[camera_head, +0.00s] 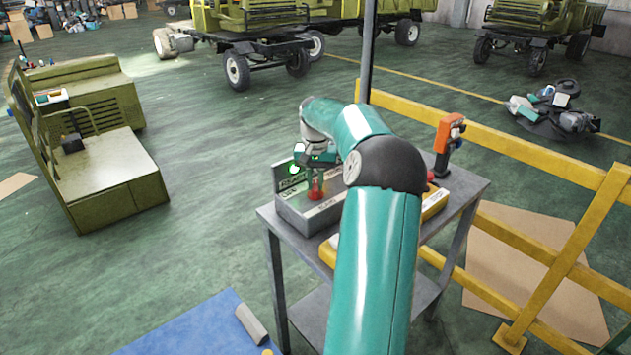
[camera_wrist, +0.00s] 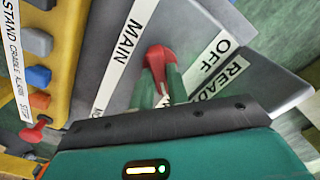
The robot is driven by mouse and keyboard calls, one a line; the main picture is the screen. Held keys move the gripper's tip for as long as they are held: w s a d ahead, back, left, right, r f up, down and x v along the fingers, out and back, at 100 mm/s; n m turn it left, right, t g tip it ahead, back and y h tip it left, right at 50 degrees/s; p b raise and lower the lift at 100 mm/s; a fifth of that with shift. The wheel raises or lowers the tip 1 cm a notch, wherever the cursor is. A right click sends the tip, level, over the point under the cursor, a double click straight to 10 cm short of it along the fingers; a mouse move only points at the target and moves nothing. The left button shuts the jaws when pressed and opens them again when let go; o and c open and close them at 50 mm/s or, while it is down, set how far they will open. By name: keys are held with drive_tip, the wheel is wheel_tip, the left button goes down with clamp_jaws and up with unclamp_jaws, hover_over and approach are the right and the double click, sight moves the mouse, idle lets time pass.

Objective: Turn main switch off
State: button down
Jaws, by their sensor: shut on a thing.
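The main switch box (camera_head: 318,212) is a grey metal control box on a small grey table. Its red switch handle (camera_head: 316,187) also shows in the wrist view (camera_wrist: 157,55), near white labels reading "MAIN", "OFF" and "READY". My gripper (camera_head: 317,178) comes down over the box, and its green fingers (camera_wrist: 161,82) are shut on the red handle. The fingers and the gripper body hide the lower part of the handle, so its exact setting is hard to tell. A green lamp (camera_head: 294,169) glows on the upright panel behind the handle.
A yellow control box (camera_wrist: 58,50) with coloured buttons sits beside the switch box. An orange device (camera_head: 447,135) stands at the back right of the grey table (camera_head: 300,247). A yellow railing (camera_head: 520,157) runs behind and right. Open green floor lies left.

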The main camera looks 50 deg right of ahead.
drive_tip(key=n, duration=1.3)
drive_tip(key=shift+n, duration=2.4)
drive_tip(key=c, duration=1.4)
unclamp_jaws()
drive_tip(key=shift+o, duration=0.2)
